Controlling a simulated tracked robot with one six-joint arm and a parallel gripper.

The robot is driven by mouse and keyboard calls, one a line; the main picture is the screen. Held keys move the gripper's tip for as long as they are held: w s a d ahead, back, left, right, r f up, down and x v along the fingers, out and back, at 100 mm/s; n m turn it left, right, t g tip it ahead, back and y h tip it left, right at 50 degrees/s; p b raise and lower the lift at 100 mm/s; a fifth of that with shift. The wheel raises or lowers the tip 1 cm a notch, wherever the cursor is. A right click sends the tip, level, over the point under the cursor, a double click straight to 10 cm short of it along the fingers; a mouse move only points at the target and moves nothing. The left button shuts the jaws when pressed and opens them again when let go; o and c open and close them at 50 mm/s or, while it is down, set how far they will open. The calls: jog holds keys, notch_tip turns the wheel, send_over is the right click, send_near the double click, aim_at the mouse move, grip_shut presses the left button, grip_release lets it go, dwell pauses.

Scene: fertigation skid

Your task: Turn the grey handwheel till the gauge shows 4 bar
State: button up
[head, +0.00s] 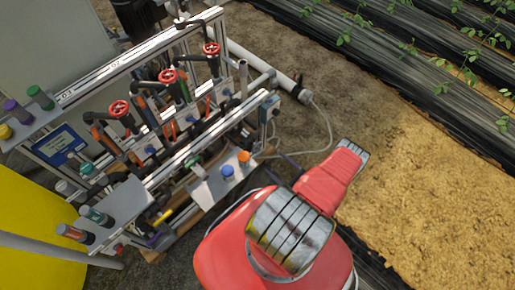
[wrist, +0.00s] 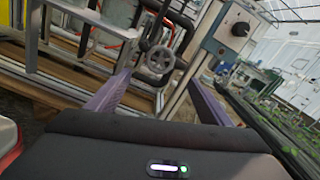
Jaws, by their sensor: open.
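The grey handwheel (wrist: 160,59) shows in the wrist view, on a black valve body at the skid's end, above and between my fingers. My gripper (wrist: 160,80) is open, its two purple fingers spread to either side, with nothing between them that I can see held. The wheel looks to lie beyond the fingertips; I cannot tell the exact gap. In the head view my red arm covers the area in front of the skid, and I cannot make out the grey handwheel or my fingers there. I cannot make out a pressure gauge or its reading in either view.
Red handwheels (head: 168,76) stand in a row on the skid (head: 115,70). A yellow tank (head: 35,225) is at left. Bare soil (head: 430,190) lies to the right.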

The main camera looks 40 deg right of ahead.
aim_at(258, 148)
jog(key=shift+w, duration=0.1)
dwell(0.3)
jog(key=shift+w+a, duration=0.2)
jog(key=shift+w, duration=6.6)
jog(key=shift+c, duration=0.7)
jog(key=c, duration=0.9)
